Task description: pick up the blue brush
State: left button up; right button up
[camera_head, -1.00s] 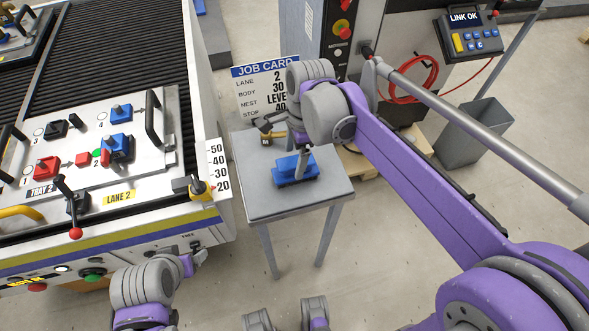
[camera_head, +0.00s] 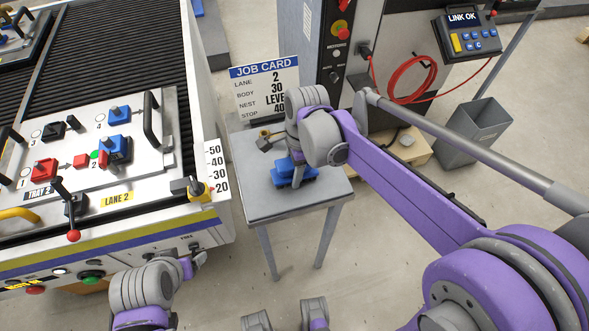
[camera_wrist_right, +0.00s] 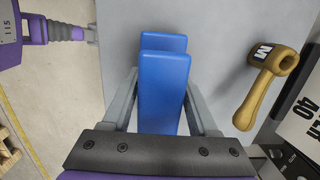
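The blue brush (camera_head: 309,173) sits on the small grey table, partly hidden by my right gripper. My right gripper (camera_head: 297,180) points down over it from the right. In the right wrist view the brush (camera_wrist_right: 163,95) stands as a long blue block between the two fingers (camera_wrist_right: 162,108). Narrow gaps show beside it near the palm, so the gripper looks open around it; contact at the tips is unclear. My left gripper (camera_head: 197,259) is low at the left, away from the brush, too small to read.
The grey table (camera_head: 257,205) also bears a tan, hammer-like tool marked M (camera_wrist_right: 262,82). A job card (camera_head: 266,88) stands behind it. A lane bench with a fixture tray (camera_head: 140,180) is at the left. A grey bin (camera_head: 474,135) is at the right.

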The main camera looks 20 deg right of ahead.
grip_shut()
jog(key=shift+r, duration=0.15)
notch_tip(320, 180, up, 10)
jog(key=shift+f+p, duration=0.1)
jog(key=shift+p, duration=0.35)
